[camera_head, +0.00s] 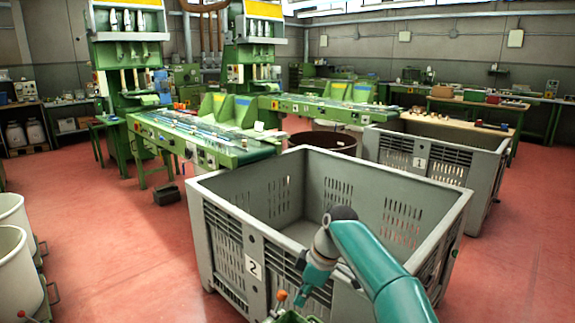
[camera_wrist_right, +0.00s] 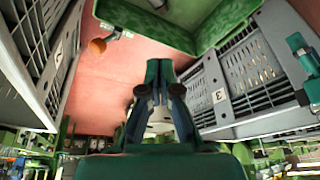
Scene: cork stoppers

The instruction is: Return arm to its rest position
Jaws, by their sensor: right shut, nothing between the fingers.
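My right arm (camera_head: 385,275), teal with a dark elbow joint, comes in from the lower right. It bends over the near rim of the grey crate marked 2 and points down. My right gripper (camera_head: 304,293) hangs low in front of that crate's near wall, close to a small orange-tipped lever. In the right wrist view the fingers of the right gripper (camera_wrist_right: 158,75) meet at the tips, shut with nothing held. No cork stopper shows near it. My left gripper is in neither view.
The crate marked 2 (camera_head: 253,237) looks empty where its floor shows. A second crate (camera_head: 425,157) stands behind it at right. The orange tip (camera_head: 282,295) is beside the gripper. Green conveyor machines (camera_head: 215,145) stand behind.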

